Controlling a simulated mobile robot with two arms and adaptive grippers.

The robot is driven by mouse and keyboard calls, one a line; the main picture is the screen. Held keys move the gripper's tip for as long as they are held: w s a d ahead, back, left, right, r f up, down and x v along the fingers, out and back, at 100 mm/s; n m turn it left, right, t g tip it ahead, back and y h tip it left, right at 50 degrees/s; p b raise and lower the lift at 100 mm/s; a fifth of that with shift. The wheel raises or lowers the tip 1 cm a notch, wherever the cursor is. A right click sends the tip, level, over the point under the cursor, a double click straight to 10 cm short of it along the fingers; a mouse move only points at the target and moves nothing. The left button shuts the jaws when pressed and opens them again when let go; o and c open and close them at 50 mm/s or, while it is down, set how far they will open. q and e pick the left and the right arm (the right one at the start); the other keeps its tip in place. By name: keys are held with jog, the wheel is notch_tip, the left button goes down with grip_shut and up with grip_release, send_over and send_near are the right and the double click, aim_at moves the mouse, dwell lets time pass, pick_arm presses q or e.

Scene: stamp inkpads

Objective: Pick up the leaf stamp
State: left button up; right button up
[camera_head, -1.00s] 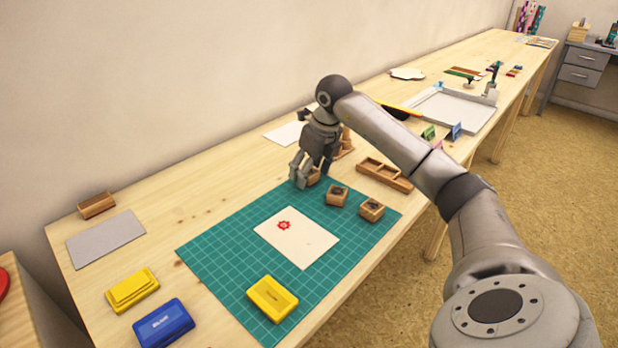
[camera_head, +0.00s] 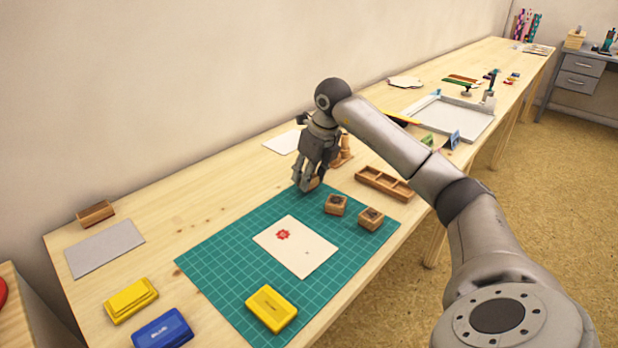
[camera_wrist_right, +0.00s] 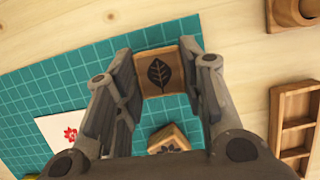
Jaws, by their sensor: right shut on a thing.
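The leaf stamp (camera_wrist_right: 157,72) is a small wooden block with a dark leaf picture on its top, seen in the right wrist view. My right gripper (camera_wrist_right: 165,78) has its fingers on two opposite sides of it and is shut on it. In the head view the right gripper (camera_head: 308,184) is at the far corner of the green cutting mat (camera_head: 215,255), and the stamp shows only partly between its fingers. I cannot tell whether the stamp is clear of the mat. My left gripper is not in view.
Two other wooden stamps (camera_head: 336,204) (camera_head: 371,218) stand on the mat close by. A white card (camera_head: 300,250) with a red print and a yellow inkpad (camera_head: 271,308) lie on the mat. A wooden compartment tray (camera_head: 384,184) is to the right.

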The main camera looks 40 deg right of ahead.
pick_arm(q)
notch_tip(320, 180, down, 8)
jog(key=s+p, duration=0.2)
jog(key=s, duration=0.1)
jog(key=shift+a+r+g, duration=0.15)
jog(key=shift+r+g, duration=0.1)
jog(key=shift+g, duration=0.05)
pick_arm(e)
jog(key=s+a+r, duration=0.7)
jog(key=a+r, duration=0.4)
jog(key=shift+s+a+r, duration=0.35)
jog(key=shift+s, duration=0.05)
